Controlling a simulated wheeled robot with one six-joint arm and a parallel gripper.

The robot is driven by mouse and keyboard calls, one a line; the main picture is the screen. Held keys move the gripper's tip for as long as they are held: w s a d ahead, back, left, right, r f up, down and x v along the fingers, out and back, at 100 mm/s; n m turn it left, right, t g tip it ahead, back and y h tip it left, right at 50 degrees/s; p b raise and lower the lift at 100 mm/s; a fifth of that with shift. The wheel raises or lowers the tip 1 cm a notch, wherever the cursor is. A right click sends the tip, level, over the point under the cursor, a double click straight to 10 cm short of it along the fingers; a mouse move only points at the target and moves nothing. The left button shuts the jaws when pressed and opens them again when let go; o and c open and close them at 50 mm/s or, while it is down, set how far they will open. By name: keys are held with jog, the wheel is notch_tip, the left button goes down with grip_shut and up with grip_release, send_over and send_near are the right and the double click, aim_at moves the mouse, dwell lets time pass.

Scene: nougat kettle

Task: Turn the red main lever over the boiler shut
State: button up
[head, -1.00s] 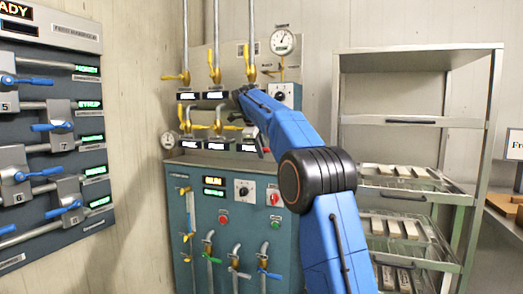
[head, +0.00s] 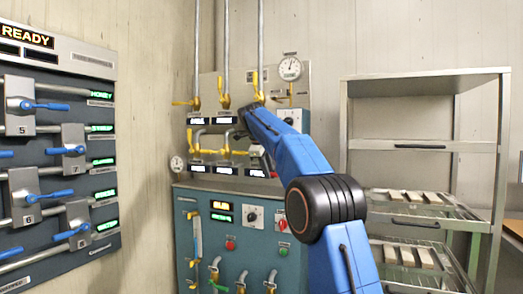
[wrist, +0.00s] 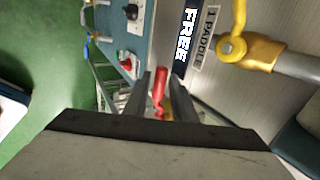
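The red lever (wrist: 159,86) shows in the wrist view, lying between the two dark fingers of my gripper (wrist: 162,78). The fingers stand apart on either side of it, with a gap visible, so they look open around it; contact is not clear. In the head view my blue arm covers the lever and most of my gripper at the boiler's upper panel. The boiler (head: 225,214) is a teal cabinet with lit displays, a dark knob and a red switch (head: 283,224). That red switch also shows in the wrist view (wrist: 128,64).
Yellow-handled valves and pipes (head: 208,150) crowd the panel above the boiler. A yellow valve (wrist: 236,46) lies right of my gripper in the wrist view. A blue-levered panel (head: 60,150) is on the left wall. A metal rack (head: 420,84) with trays stands right.

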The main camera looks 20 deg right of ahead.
jog(key=v, duration=1.4)
jog(key=shift+a, duration=0.1)
jog(key=s+a+f+n+y, duration=0.1)
jog(key=s+f+n, duration=0.35)
jog(key=s, duration=0.35)
jog(key=s+a+f+n+y, duration=0.1)
jog(key=s+f+n, duration=0.2)
jog(key=s+n, duration=0.4)
jog(key=s+f+n, duration=0.4)
jog(key=s, duration=0.5)
jog(key=s+a+f+n+y, duration=0.1)
jog(key=s+f+n, duration=0.4)
jog(key=s+f, duration=0.9)
jog(key=s+a+f+n+y, duration=0.1)
jog(key=s+a+f+n, duration=0.2)
jog(key=s+f, duration=1.2)
notch_tip(320, 180, down, 5)
jog(key=n, duration=0.3)
jog(key=shift+a+y, duration=0.2)
jog(key=shift+y, duration=0.2)
